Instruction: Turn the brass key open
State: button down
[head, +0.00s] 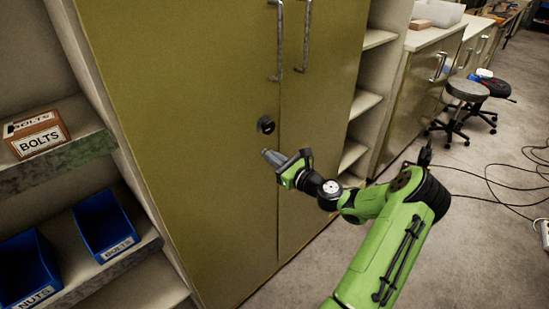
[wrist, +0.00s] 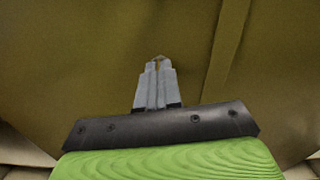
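The olive-yellow cabinet (head: 200,130) has a dark round lock (head: 266,125) on its left door, beside the door seam. Something small shows at the lock, but I cannot make out a brass key. My gripper (head: 268,155) is in front of the left door, just below the lock and apart from it. In the wrist view the two grey fingers of my gripper (wrist: 158,66) lie close together and look shut. A tiny brass-coloured spot shows between their tips; I cannot tell whether it is part of a key or the door behind.
Two long handles (head: 280,40) are above the lock. Left shelves hold a bolts box (head: 37,133) and blue bins (head: 103,222). Open shelves (head: 367,102) and a workbench (head: 430,38) stand right. A stool (head: 468,90) and cables (head: 495,178) are on the floor.

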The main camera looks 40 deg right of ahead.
jog(key=n+b, duration=0.1)
jog(key=n, duration=0.7)
jog(key=shift+a, duration=0.1)
jog(key=n+b, duration=0.3)
jog(key=n, duration=0.1)
jog(key=shift+f+n, duration=0.15)
jog(key=shift+n, duration=0.15)
jog(key=shift+n+b, duration=1.3)
jog(key=shift+n, duration=0.6)
jog(key=c, duration=1.3)
grip_release()
jog(key=shift+w, duration=0.1)
